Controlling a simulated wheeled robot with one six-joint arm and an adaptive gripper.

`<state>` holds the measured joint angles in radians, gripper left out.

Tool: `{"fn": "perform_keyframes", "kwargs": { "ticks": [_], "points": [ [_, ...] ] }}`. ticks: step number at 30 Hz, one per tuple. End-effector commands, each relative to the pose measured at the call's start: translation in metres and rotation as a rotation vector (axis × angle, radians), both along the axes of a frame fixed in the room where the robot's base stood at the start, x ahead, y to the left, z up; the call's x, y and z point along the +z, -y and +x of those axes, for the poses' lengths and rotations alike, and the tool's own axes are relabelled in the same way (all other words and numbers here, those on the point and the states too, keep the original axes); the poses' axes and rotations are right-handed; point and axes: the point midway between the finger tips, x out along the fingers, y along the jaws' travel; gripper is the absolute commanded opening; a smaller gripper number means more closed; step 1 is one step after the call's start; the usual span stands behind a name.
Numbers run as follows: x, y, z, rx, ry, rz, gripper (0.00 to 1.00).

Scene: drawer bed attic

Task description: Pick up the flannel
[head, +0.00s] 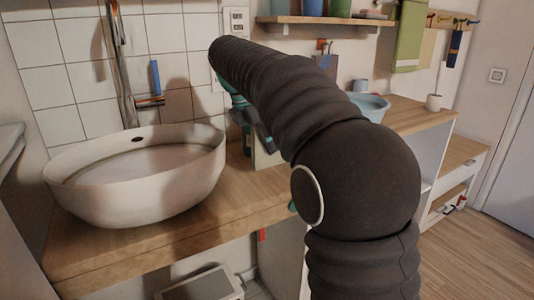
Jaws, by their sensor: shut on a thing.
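My gripper (248,118), teal and dark, is over the wooden counter just right of the white basin. It is largely hidden behind my arm. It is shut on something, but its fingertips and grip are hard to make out. A pale, flat-sided thing (266,153) shows just below it, partly covered by my arm; I cannot tell whether this is the flannel. A green cloth (410,38) with a pale band hangs at the upper right, well away from my gripper.
The white oval basin (130,195) stands on the wooden counter (185,220) at left. A shelf (325,21) with cups runs above. Floor is clear at lower right.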

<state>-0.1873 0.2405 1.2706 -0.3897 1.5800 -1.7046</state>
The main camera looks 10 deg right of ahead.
Motion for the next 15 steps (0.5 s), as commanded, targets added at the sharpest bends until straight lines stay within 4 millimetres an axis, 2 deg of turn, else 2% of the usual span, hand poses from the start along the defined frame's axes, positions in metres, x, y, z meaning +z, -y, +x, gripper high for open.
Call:
{"fn": "perform_keyframes", "kwargs": {
  "ticks": [9, 15],
  "points": [
    [0.038, 0.055, -0.031, -0.006, 0.002, 0.0, 0.0],
    [0.057, 0.083, -0.046, -0.003, 0.003, 0.0, 0.0]
  ]
}}
